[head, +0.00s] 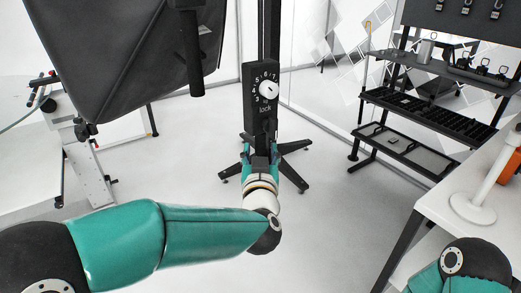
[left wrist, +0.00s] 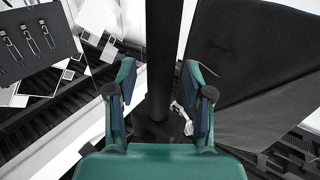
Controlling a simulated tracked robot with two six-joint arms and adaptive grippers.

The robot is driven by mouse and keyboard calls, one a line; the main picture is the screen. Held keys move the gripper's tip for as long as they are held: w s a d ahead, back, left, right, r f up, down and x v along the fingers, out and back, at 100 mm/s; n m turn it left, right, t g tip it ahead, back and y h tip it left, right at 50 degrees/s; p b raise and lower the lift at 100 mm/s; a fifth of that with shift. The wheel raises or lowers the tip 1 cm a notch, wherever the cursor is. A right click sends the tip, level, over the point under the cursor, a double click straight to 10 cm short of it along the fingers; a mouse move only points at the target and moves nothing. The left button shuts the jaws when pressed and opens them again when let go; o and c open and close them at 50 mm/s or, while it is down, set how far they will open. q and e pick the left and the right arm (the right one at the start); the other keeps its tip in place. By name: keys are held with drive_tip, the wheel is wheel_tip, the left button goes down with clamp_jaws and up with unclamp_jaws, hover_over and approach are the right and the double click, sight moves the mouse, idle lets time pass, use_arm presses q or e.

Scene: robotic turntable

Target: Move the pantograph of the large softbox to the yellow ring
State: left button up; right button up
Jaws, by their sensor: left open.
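The large softbox (head: 125,50) fills the upper left of the head view as a big dark panel; its dark fabric (left wrist: 265,70) also fills the right of the left wrist view. A black vertical bar (head: 192,50) hangs in front of it. I cannot tell which part is the pantograph. A black box with a white numbered dial and "lock" lettering (head: 261,93) sits on the stand. My left gripper (head: 260,152) is just below that box. In the left wrist view the gripper (left wrist: 160,85) is open, with a black pole (left wrist: 160,50) between or beyond its fingers. No yellow ring can be made out clearly.
The stand's black star-shaped base (head: 290,174) is on the white floor. A black shelf rack (head: 425,105) stands at the right, and a white table (head: 455,205) at the lower right. White equipment (head: 85,165) is at the left. Floor between stand and rack is clear.

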use_arm(q)
drive_tip(key=shift+w, duration=0.3)
clamp_jaws()
idle(0.3)
